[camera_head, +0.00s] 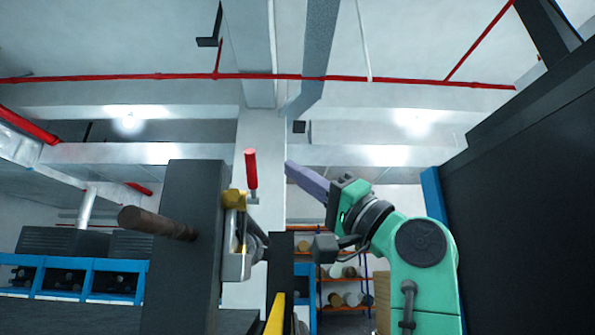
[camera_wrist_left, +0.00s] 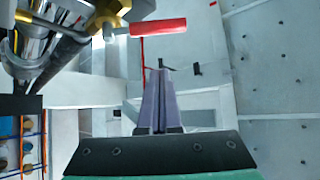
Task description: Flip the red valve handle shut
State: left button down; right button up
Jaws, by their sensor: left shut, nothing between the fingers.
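The red valve handle (camera_head: 251,169) stands upright in the head view, above a brass fitting (camera_head: 235,199) on the side of a dark upright panel. In the left wrist view the red handle (camera_wrist_left: 158,27) lies across the top, beyond the fingertips, with part of the brass fitting (camera_wrist_left: 108,12) at its left. My left gripper (camera_head: 289,167) has purple fingers, shut and empty, pointing up and left, just right of the handle with a visible gap. Its fingers also show in the left wrist view (camera_wrist_left: 161,75). My right gripper is in neither view.
The dark panel (camera_head: 183,250) has a brown roller end (camera_head: 157,222) sticking out left of the fitting. A large dark cabinet (camera_head: 535,190) fills the right side. Shelves with rolls (camera_head: 345,285) stand behind my arm. The space above the handle is clear.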

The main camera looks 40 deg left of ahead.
aim_at(252, 176)
pick_arm(q)
jog(key=p+x, duration=0.3)
jog(key=x, duration=0.4)
jog(key=s+f, duration=0.1)
jog(key=s+d+f+b, duration=0.1)
jog(key=f, duration=0.1)
jog(key=shift+s+f, duration=0.15)
jog(key=shift+s, duration=0.2)
jog(key=shift+a, duration=0.15)
